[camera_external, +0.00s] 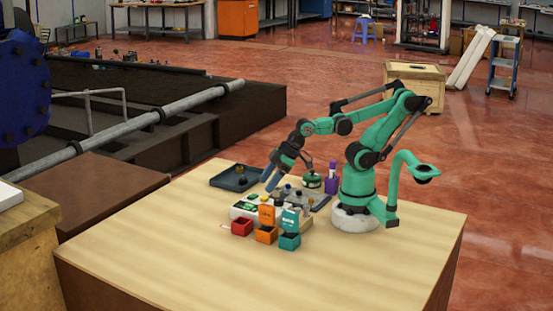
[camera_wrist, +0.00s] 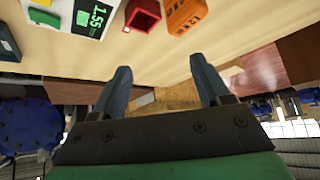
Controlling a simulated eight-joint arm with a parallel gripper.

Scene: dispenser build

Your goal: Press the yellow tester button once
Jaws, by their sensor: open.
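A red bin (camera_external: 242,227), an orange bin (camera_external: 266,235) and a teal bin (camera_external: 289,241) stand in front. A dark tray (camera_external: 228,182) lies behind left. A green round pot (camera_external: 312,180) and a purple holder (camera_external: 330,184) stand right. The table's front is clear.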

